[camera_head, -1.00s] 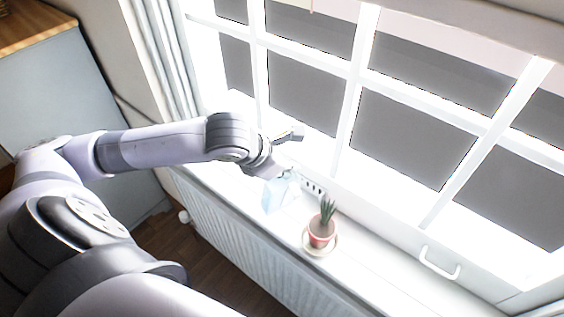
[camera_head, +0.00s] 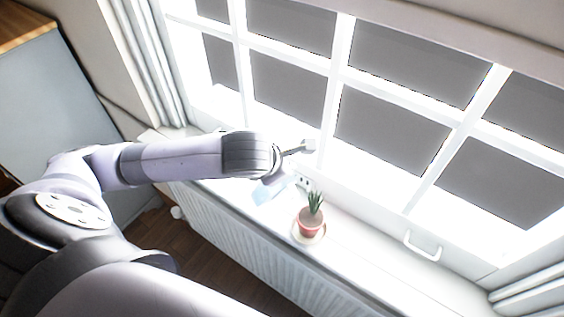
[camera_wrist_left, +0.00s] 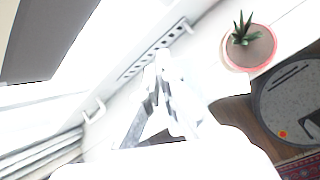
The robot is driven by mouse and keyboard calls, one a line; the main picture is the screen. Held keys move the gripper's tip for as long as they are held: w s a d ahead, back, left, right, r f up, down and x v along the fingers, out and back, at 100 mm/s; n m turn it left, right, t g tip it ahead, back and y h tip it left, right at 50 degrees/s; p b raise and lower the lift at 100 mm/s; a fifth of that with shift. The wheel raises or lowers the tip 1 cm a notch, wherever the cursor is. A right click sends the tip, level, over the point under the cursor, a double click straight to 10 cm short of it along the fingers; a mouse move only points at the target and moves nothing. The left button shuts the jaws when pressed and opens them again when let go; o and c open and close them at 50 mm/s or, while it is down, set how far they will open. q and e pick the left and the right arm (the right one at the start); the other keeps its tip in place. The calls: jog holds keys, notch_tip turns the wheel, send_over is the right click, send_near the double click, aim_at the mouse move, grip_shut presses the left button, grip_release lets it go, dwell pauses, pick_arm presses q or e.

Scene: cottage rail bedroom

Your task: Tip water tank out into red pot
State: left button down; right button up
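The pale blue, see-through water tank (camera_head: 268,191) shows above the sill in the head view, just below my left gripper (camera_head: 277,180). It looks tilted and lies left of the pot. The gripper appears shut on it, but the wrist and glare hide the contact. In the left wrist view my left gripper's fingertips (camera_wrist_left: 156,72) are close together, and the tank's outline is lost in white glare. The red pot (camera_head: 309,229) stands upright on a pale saucer (camera_head: 297,236), with soil and a spiky green plant. It also shows in the left wrist view (camera_wrist_left: 231,52), apart from the fingers. My right gripper is out of view.
The white windowsill (camera_head: 365,262) is clear right of the pot. The window frame (camera_head: 335,95) rises close behind my left wrist, with a white handle (camera_head: 421,247) at right. A slotted strip (camera_wrist_left: 150,50) lies near the fingers. A radiator (camera_head: 235,240) is below the sill.

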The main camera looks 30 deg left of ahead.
pick_arm(q)
jog(key=shift+d+r+y+p, duration=0.4)
jog(key=shift+d+p, duration=0.45)
jog(key=shift+p, duration=0.25)
jog(key=shift+s+d+m+y+p, duration=0.1)
jog(key=shift+d+m+y+p, duration=0.2)
jog(key=shift+d+y+p, duration=0.25)
jog(key=shift+f, duration=0.15)
